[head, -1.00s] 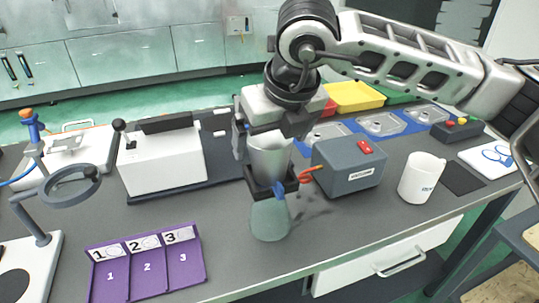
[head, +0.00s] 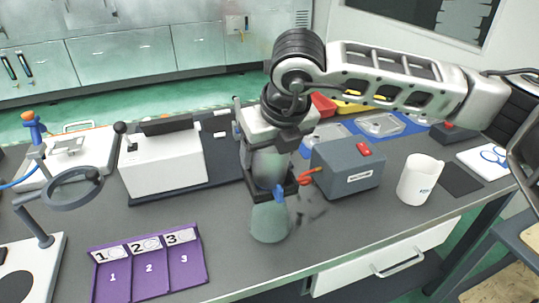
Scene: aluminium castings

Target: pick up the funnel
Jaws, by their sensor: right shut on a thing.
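The funnel (head: 266,168) is a grey, cup-like piece standing above the glass flask (head: 270,223) on the bench. My right gripper (head: 272,189) comes down from above, with its dark fingers around the funnel's lower part, and is shut on it. The gripper body covers the funnel's top, and the fingers hide where it meets the flask. A blue fitting shows beside the fingers. My left gripper is not in view.
The grey vacuum box (head: 348,166) with an orange hose stands close to the right of the flask. A white mug (head: 419,180) is further right. A white instrument (head: 163,160) stands left. A purple numbered tray (head: 148,265) lies front left.

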